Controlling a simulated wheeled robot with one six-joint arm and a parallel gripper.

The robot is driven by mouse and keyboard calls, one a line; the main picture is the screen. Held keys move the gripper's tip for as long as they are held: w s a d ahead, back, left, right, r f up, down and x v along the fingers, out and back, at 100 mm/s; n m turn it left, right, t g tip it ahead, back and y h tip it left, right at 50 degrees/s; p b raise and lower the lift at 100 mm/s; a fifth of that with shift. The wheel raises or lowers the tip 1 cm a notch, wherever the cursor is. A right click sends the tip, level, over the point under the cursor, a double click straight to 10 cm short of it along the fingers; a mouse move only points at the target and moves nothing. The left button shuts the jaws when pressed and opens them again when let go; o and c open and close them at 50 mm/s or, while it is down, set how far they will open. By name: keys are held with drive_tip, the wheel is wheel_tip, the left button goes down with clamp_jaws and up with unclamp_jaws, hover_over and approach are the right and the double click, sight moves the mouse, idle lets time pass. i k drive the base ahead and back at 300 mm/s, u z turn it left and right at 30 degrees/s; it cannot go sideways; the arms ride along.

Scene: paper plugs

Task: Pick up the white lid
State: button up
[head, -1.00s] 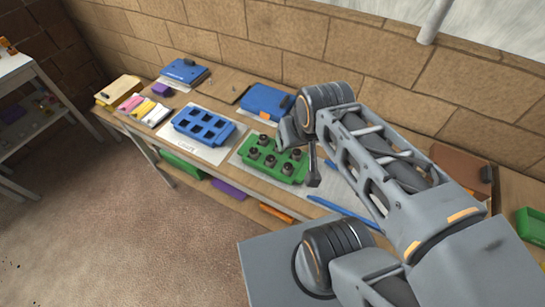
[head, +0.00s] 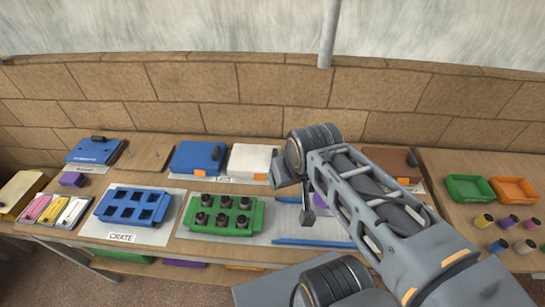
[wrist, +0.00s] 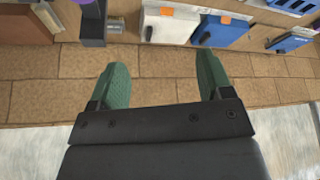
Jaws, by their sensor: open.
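The white lid (head: 250,160) lies at the back of the bench by the wall, with a dark knob at its right edge and an orange tag at its front. In the wrist view, the white lid (wrist: 172,30) is at the top middle, beyond the fingertips and apart from them. My gripper (wrist: 162,65) is open and empty, its two green fingers spread over the brick wall in that picture.
A blue lid (head: 196,158) is close at the white lid's left. A brown lid (head: 388,161) is right, partly behind my arm. A green crate with several dark plugs (head: 221,215) and an empty-looking blue crate (head: 132,206) stand in front. The brick wall (head: 215,97) rises close behind.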

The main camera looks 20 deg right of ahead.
sight(246, 161)
drive_tip(key=k, duration=1.2)
drive_tip(key=u, duration=0.75)
drive_tip(key=i, duration=1.5)
drive_tip(key=z, duration=0.2)
